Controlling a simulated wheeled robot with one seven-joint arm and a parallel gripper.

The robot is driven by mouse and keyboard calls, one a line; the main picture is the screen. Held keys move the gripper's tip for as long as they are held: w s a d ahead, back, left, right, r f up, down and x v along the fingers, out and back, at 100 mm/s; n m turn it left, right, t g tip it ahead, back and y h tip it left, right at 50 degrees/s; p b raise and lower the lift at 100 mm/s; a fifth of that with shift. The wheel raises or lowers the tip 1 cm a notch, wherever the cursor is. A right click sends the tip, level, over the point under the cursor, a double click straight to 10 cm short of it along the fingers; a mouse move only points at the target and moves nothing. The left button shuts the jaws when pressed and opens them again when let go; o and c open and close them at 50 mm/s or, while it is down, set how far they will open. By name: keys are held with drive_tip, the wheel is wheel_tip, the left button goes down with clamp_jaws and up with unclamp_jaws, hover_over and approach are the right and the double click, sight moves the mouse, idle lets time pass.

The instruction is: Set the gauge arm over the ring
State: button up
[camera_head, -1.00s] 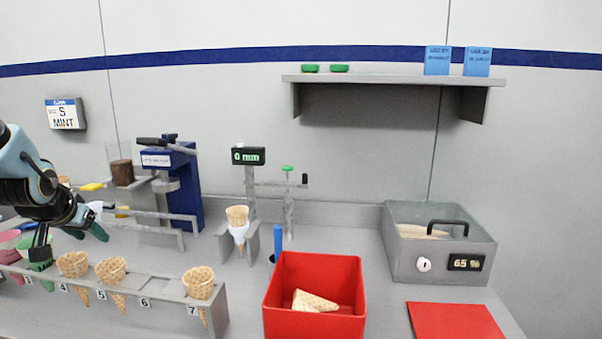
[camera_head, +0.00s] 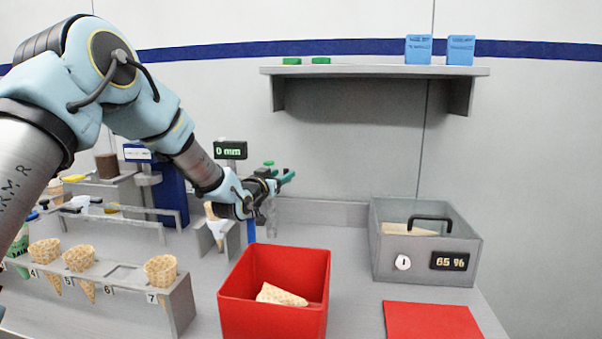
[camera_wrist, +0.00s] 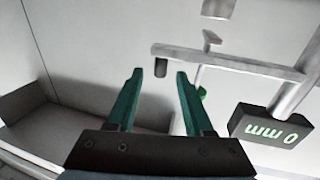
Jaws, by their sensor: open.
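In the wrist view the picture is inverted; the grey gauge arm (camera_wrist: 230,62) ends in a black knob (camera_wrist: 160,68). My gripper (camera_head: 288,177) is open at the knob end. In the wrist view its green fingers (camera_wrist: 159,76) are apart, with the knob between or just beyond the tips; contact is unclear. A waffle cone (camera_head: 210,213) stands in the white holder left of the spindle; the ring itself is mostly hidden by my arm.
A red bin (camera_head: 232,300) with cone pieces stands in front. A cone rack (camera_head: 185,305) is front left. A wall shelf (camera_head: 375,71) hangs above.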

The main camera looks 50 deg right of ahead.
drive_tip(key=p+x, duration=0.2)
drive_tip(key=x, duration=0.5)
drive_tip(key=shift+p, duration=0.3)
drive_tip(key=shift+f, duration=0.1)
drive_tip(key=shift+c, duration=0.2)
clamp_jaws()
idle(0.8)
